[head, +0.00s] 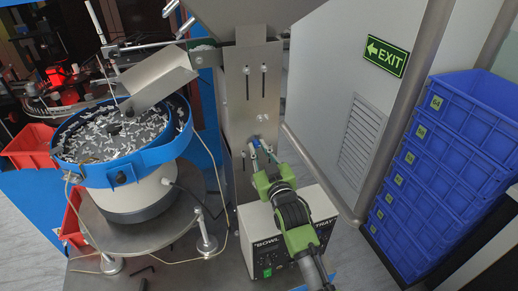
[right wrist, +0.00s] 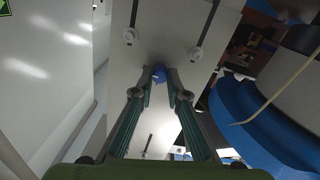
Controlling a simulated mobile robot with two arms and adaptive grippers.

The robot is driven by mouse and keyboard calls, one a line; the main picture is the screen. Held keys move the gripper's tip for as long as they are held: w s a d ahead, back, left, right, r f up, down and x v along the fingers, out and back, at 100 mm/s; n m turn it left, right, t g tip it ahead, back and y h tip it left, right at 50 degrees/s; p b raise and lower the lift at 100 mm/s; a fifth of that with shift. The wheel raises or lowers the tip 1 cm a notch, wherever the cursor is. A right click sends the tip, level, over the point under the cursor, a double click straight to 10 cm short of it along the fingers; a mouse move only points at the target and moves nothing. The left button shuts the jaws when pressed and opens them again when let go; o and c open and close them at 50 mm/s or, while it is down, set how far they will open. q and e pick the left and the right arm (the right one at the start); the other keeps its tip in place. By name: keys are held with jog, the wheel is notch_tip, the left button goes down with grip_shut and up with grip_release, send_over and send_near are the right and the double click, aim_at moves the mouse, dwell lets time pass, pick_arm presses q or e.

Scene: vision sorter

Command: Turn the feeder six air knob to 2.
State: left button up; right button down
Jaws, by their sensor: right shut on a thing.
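The air knob is a small blue knob (head: 255,141) on the lower part of the upright metal plate (head: 238,95). In the right wrist view the blue knob (right wrist: 159,71) sits between my fingertips, against the pale plate. My right gripper (head: 259,147), with green and dark parts, is shut on the knob. Its two fingers (right wrist: 160,78) also show in the right wrist view, one at each side of the knob. The fingers hide much of the knob, and I cannot read any number or pointer on it. My left gripper is not in view.
A blue-rimmed bowl feeder (head: 120,180) full of small white parts stands on a round metal table left of the plate. A white control box (head: 262,240) sits below my right arm. Blue crates (head: 440,165) are stacked at the right, and a slanted metal rail (head: 315,170) runs close by.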

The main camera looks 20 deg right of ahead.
dwell(0.3)
jog(key=c, duration=2)
grip_release()
jog(key=shift+s, duration=0.1)
jog(key=s, duration=1.1)
jog(key=shift+s, duration=0.4)
jog(key=shift+f, duration=0.1)
